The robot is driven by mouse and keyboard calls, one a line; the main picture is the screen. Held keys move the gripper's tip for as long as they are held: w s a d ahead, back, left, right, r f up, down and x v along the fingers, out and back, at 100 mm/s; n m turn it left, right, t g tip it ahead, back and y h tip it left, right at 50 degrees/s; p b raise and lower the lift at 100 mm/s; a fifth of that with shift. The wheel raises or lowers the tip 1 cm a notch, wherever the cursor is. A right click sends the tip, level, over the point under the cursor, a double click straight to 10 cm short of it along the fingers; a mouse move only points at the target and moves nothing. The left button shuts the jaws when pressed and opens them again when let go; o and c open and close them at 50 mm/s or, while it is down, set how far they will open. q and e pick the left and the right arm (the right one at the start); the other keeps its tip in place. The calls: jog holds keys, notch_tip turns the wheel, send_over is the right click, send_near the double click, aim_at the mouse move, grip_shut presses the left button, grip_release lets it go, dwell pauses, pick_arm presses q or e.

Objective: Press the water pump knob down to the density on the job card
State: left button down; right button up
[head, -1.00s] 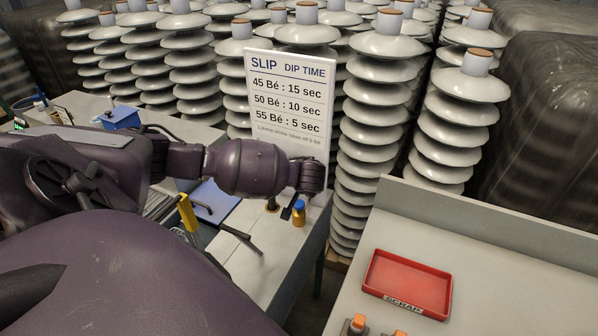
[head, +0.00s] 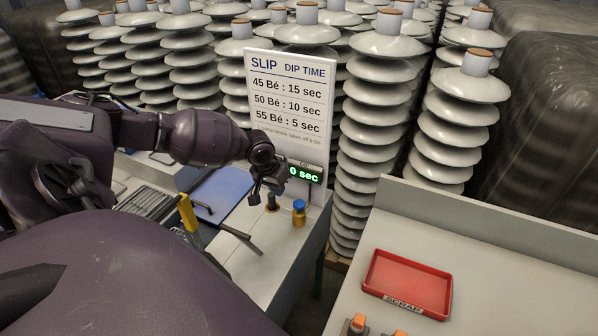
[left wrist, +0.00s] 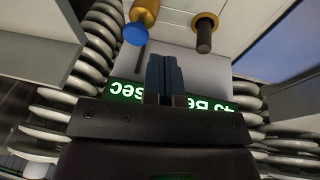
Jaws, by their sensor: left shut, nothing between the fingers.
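A brass knob with a blue cap (head: 299,213) stands upright on the grey bench; it also shows in the left wrist view (left wrist: 142,22). A dark knob in a brass collar (head: 272,203) is beside it, also in the left wrist view (left wrist: 205,32). Neither is labelled legibly. My left gripper (head: 256,194) is shut and empty, close to the dark knob, apart from the blue cap. Its fingertips (left wrist: 164,62) show in the wrist view. A green-lit display (head: 304,173) shows "0 sec", partly hidden by my gripper; upside down in the wrist view it shows "Bé". I cannot identify the job card.
A white dip-time sign (head: 291,95) stands behind the display. A blue panel (head: 228,192), a yellow-handled tool (head: 187,213) and a dark-handled tool (head: 240,236) are on the left bench. A red scrap tray (head: 407,283) is on the right bench. Insulator stacks crowd behind.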

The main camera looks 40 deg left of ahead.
aim_at(298, 202)
pick_arm(q)
jog(key=w+d+r+t+h, duration=0.2)
jog(key=w+r+t+h, duration=0.2)
jog(key=w+r, duration=0.1)
jog(key=shift+w+d+r+t, duration=0.15)
jog(key=shift+w+d+t, duration=0.05)
jog(key=shift+d+t, duration=0.15)
dwell(0.3)
notch_tip(298, 202, down, 9)
jog(key=b, duration=0.7)
jog(key=shift+r, duration=0.1)
pick_arm(e)
jog(key=shift+t, duration=0.3)
jog(key=f, duration=0.1)
jog(key=w+f, duration=0.1)
jog(key=f, duration=0.3)
jog(key=shift+w+a, duration=0.15)
jog(key=shift+w, duration=0.25)
jog(key=shift+s, duration=0.1)
